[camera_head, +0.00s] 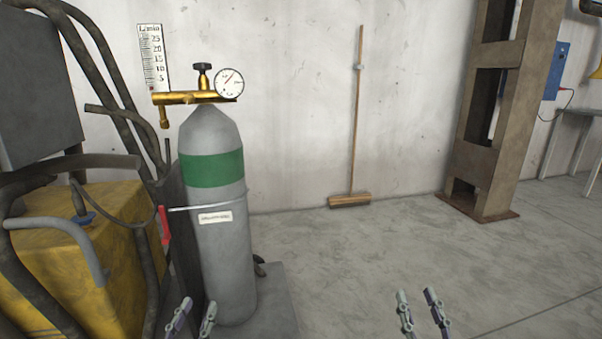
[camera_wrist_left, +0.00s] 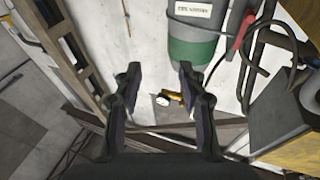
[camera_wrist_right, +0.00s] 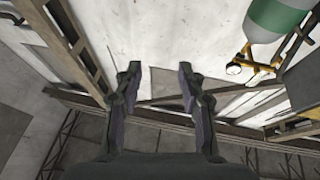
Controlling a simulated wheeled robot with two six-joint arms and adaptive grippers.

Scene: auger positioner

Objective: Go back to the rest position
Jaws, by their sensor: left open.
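My left gripper (camera_head: 192,318) shows at the bottom edge of the head view, in front of the gas cylinder's base, with its fingers apart and nothing between them. My left wrist view shows its two fingers (camera_wrist_left: 158,100) spread and empty. My right gripper (camera_head: 421,314) is at the bottom edge, right of centre, over bare floor. Its fingers are apart and empty, as the right wrist view also shows (camera_wrist_right: 158,95). Both wrist views show the room upside down. The arms behind the grippers are out of the head view.
A grey gas cylinder (camera_head: 221,260) with a green band and brass regulator (camera_head: 190,97) stands at left beside a yellow machine (camera_head: 85,250) with hoses. A broom (camera_head: 355,120) leans on the back wall. A steel column (camera_head: 490,130) stands at right. The middle floor (camera_head: 340,250) is clear.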

